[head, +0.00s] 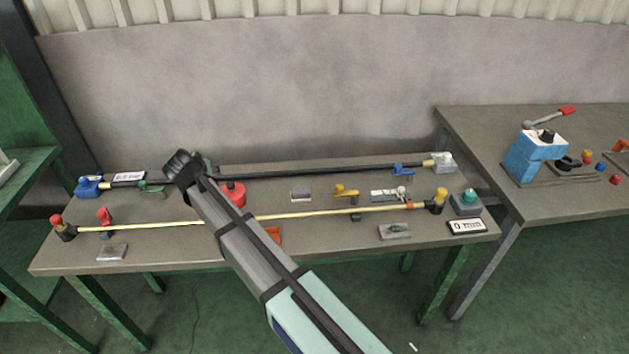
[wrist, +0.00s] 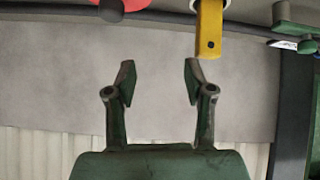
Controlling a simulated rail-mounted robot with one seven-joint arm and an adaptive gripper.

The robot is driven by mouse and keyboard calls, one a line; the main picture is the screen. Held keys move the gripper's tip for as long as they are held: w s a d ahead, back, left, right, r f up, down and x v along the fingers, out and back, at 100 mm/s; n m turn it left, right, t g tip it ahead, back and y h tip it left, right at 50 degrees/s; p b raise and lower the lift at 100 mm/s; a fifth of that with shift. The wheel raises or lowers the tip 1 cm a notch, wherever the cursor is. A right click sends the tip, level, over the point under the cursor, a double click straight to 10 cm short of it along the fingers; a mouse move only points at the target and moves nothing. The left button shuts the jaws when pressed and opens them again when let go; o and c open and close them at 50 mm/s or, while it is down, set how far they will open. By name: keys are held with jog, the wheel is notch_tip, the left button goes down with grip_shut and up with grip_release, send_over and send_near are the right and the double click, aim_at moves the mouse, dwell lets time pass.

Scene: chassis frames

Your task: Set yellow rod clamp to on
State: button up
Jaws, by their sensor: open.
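In the wrist view a yellow lever (wrist: 209,32) with a dark hole near its end hangs from a pale ring at the top edge, by a dark rod. It looks like the yellow rod clamp; in the head view my arm seems to hide it. My gripper (wrist: 158,76) is open and empty. The lever's tip appears just above the right finger, outside the gap; contact cannot be told. In the head view my gripper (head: 183,166) is over the back left of the table, by the black rod (head: 310,169).
A green clamp (head: 150,187) is left of my gripper and a red knob (head: 234,192) right of it. Another yellow fitting (head: 345,191) lies between the rods. A blue clamp (head: 402,170) sits farther right. A yellowish rod (head: 320,213) runs along the front.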

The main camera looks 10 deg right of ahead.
jog(key=w+d+r+m+g+h, duration=0.1)
jog(key=w+d+r+m+g, duration=0.15)
jog(key=d, duration=0.85)
notch_tip(320, 180, up, 8)
jog(key=m+g+y+p, duration=0.1)
jog(key=m+g+p, duration=0.15)
jog(key=g, duration=0.45)
send_over(339, 186)
notch_tip(339, 186, down, 17)
jog(key=p, duration=0.4)
jog(key=shift+d+r, duration=0.1)
jog(key=shift+r, duration=0.05)
grip_shut()
